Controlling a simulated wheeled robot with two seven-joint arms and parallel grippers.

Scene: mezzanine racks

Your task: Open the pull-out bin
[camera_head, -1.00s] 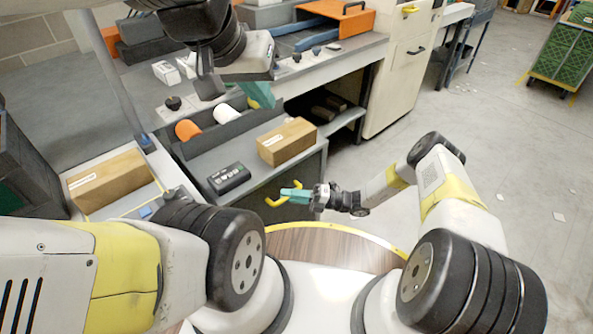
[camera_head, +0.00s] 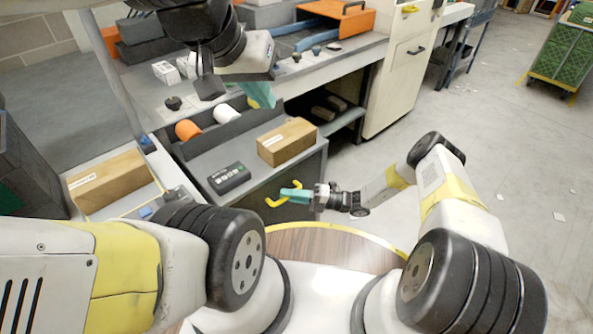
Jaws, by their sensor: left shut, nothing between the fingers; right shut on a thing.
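The pull-out bin's dark front (camera_head: 308,172) is in the low grey unit at the middle of the head view. A yellow handle (camera_head: 275,203) sticks out from that front. My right gripper (camera_head: 291,195) has its teal fingers shut on the handle, reaching in from the right. The fingers hide part of the handle. I see no clear gap around the bin front. My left gripper (camera_head: 262,95) is higher up, above the back of the unit. It is shut and empty, apart from the bin, with its fingers pointing down.
On the unit's top lie a cardboard box (camera_head: 287,142) and a black device (camera_head: 229,178), with orange and white rolls (camera_head: 187,130) behind. Another box (camera_head: 108,179) is at left. A cream cabinet (camera_head: 401,75) stands behind.

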